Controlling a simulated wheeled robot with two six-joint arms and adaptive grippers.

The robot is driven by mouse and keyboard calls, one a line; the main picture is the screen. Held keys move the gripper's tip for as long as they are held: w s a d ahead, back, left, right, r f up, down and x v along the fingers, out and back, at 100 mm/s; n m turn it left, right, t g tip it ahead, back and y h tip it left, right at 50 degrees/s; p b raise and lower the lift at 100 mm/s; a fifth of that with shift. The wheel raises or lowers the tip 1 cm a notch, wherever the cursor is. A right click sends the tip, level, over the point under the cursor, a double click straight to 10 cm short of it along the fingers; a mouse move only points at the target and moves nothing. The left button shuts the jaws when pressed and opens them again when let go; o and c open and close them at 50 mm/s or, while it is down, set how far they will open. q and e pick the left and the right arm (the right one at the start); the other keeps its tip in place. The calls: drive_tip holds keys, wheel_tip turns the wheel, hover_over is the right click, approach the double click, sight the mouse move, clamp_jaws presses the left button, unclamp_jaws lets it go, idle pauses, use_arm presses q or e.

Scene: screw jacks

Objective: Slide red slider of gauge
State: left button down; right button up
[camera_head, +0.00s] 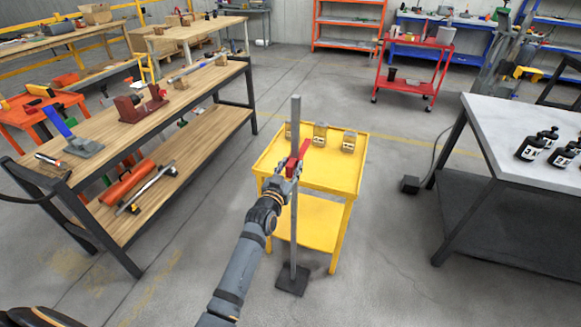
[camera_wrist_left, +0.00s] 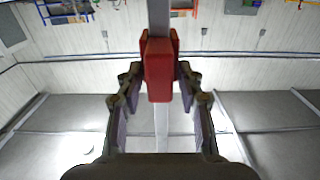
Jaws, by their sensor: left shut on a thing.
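The gauge is a tall grey upright post (camera_head: 295,118) on a dark square base (camera_head: 293,281), standing on the floor in front of the yellow cart. Its red slider (camera_head: 304,150) sits on the upper part of the post. My left gripper (camera_head: 291,172) reaches the post from the lower left and is shut on the red slider. In the left wrist view the red slider (camera_wrist_left: 159,72) lies between the fingers of my left gripper (camera_wrist_left: 158,88), with the grey post (camera_wrist_left: 158,15) running behind it. My right gripper is not in view.
The yellow cart (camera_head: 338,185) stands right behind the post with several small grey-and-tan items on top. A wooden workbench (camera_head: 160,120) is at left, a grey-topped table (camera_head: 490,120) at right. Open floor lies around the post's base.

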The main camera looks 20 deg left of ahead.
sight(294, 114)
use_arm(q)
drive_tip(key=shift+r+p, duration=0.5)
drive_tip(key=shift+r, duration=0.05)
wheel_tip(294, 114, up, 16)
drive_tip(key=p, duration=1.3)
drive_tip(key=shift+p, duration=0.35)
drive_tip(key=c, duration=1.2)
unclamp_jaws()
drive_tip(key=shift+f, duration=0.1)
drive_tip(key=shift+o, duration=0.2)
drive_tip(key=shift+s+f, duration=0.1)
